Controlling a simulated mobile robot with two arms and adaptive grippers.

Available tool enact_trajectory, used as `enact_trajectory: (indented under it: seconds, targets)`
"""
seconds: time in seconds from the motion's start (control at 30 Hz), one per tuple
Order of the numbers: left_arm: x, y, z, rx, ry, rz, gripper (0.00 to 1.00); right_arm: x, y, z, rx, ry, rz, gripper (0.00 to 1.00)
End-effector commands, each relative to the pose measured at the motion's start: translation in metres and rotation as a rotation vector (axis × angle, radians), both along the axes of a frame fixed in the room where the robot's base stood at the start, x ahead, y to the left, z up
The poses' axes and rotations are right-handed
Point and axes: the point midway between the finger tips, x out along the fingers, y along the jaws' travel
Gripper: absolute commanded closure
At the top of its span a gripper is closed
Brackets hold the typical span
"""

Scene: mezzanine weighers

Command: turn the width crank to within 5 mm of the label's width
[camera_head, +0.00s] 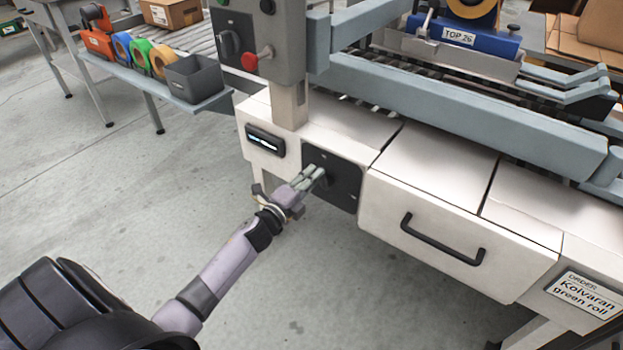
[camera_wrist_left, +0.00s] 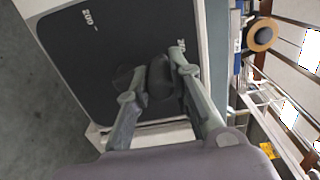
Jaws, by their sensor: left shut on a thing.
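My left gripper (camera_head: 316,177) reaches the dark panel (camera_head: 347,191) on the front of the white machine housing. In the left wrist view its two fingers (camera_wrist_left: 152,78) are shut on a black crank knob (camera_wrist_left: 160,82), one finger on each side. The dark panel (camera_wrist_left: 70,50) there carries small white markings, including what looks like 200. The crank is mostly hidden by the gripper in the head view. A small lit display (camera_head: 264,140) sits left of the panel; its reading is too small to make out. My right gripper is not seen.
A drawer with a black handle (camera_head: 442,241) is right of the panel. An order label (camera_head: 587,294) reads "Koivaran green roll". A grey control box with a red button (camera_head: 250,61) stands above. A side shelf holds tape rolls (camera_head: 140,53) and a grey bin (camera_head: 197,78).

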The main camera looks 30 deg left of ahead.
Motion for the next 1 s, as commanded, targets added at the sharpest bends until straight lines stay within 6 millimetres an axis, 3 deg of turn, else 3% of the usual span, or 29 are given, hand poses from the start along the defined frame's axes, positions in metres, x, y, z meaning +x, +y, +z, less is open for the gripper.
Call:
enact_trajectory:
  seconds: [0.07,0.1,0.37,0.77,1.0]
  targets:
    - [0.000,-0.001,-0.001,-0.002,0.002,-0.002,1.00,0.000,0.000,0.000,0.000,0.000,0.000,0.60]
    - [0.000,-0.001,-0.001,-0.002,0.002,-0.002,0.78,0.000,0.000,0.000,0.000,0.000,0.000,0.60]
    - [0.000,-0.001,-0.001,-0.002,0.001,-0.001,0.61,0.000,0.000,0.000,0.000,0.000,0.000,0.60]
    - [-0.006,0.000,-0.001,-0.002,0.001,-0.001,0.60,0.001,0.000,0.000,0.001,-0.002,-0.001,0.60]
    - [-0.049,0.003,-0.002,-0.002,0.004,-0.002,0.60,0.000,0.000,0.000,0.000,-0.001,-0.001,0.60]
